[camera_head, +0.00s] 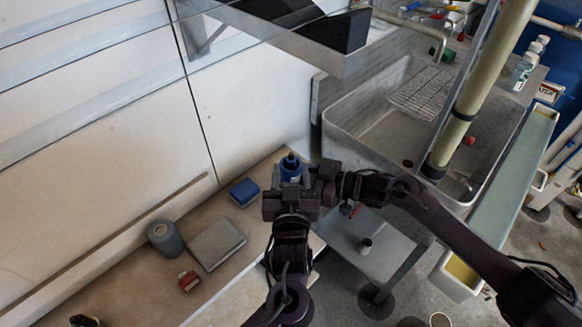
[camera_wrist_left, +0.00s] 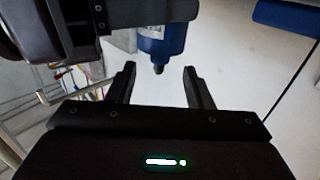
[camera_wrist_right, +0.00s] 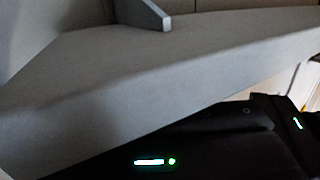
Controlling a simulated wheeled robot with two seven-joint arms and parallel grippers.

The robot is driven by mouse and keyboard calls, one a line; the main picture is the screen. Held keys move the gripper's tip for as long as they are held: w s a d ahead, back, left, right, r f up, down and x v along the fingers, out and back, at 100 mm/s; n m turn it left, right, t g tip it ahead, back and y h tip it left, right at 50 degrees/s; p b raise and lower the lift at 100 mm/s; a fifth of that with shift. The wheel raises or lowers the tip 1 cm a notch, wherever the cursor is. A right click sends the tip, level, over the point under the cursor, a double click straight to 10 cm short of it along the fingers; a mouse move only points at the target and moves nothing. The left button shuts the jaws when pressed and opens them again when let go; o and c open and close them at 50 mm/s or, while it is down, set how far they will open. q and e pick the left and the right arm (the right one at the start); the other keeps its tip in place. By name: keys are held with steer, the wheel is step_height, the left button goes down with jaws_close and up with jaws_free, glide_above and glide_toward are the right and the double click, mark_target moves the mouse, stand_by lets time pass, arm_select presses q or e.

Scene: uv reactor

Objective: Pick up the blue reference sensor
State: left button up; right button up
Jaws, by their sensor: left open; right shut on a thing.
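The blue sensor (camera_head: 290,166), bottle-shaped with a dark tip, shows between my two grippers in the head view. In the left wrist view the sensor (camera_wrist_left: 162,45) hangs tip toward the camera, just beyond the gap between the left fingertips. My left gripper (camera_head: 289,192) is open and empty, with its fingers (camera_wrist_left: 160,68) apart on either side of the tip. My right gripper (camera_head: 318,180) comes in from the right and is shut on the sensor; the contact is mostly hidden. The right wrist view is filled by a close grey surface (camera_wrist_right: 150,75) and shows no sensor.
On the bench (camera_head: 205,205) lie a blue block (camera_head: 244,192), a grey flat box (camera_head: 216,243), a grey cylinder (camera_head: 165,237) and a small red item (camera_head: 188,281). A sink (camera_head: 350,118) and a pale upright pipe (camera_head: 480,90) stand to the right.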

arm_select(q)
steer(key=shift+w, duration=1.15)
jaws_close()
step_height(320, 180, up, 10)
arm_select(e)
steer(key=o, duration=0.8)
